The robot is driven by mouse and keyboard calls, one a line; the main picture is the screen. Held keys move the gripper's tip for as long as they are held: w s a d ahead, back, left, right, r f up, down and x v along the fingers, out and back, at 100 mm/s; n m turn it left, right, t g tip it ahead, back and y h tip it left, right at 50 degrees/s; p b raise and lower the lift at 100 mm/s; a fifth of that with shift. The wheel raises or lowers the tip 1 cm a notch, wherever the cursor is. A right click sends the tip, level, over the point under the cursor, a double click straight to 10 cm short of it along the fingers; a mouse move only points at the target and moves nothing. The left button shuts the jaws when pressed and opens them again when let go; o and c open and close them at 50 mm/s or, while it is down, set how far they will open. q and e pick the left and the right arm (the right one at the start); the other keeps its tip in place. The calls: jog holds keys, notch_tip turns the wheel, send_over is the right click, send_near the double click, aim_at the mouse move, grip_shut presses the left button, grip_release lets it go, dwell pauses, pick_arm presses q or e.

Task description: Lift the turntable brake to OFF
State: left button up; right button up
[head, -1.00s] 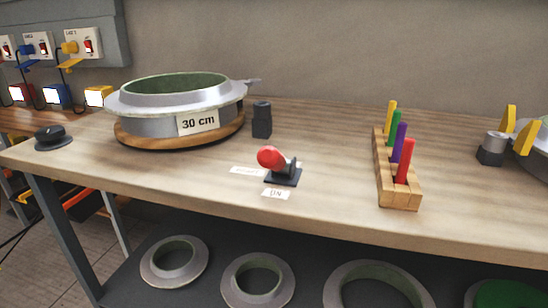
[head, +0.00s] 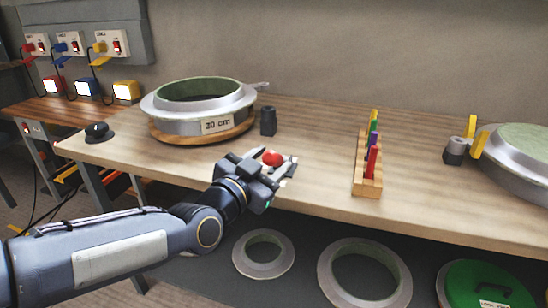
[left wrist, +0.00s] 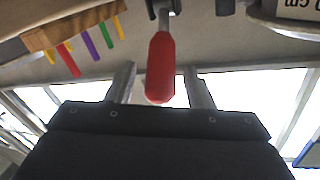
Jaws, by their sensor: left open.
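The brake lever's red handle (head: 272,158) stands above its dark base (head: 291,167) on the bench in front of the turntable. My left gripper (head: 268,164) is at the handle, open. In the left wrist view the red handle (left wrist: 160,68) hangs between my two spread fingers (left wrist: 160,86), with a gap on each side. The turntable is the round wooden disc (head: 205,141), carrying a grey ring mould marked 30 cm (head: 180,124). My gripper hides the ON label and the other label by the brake. My right gripper is not in view.
A dark block (head: 268,121) stands just behind the brake. A wooden rack (head: 368,186) with several coloured sticks stands to the right. Another mould (head: 520,170) with yellow clamps sits at the far right. The bench between brake and rack is clear.

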pick_arm(q)
jog(key=shift+x, duration=1.15)
grip_shut()
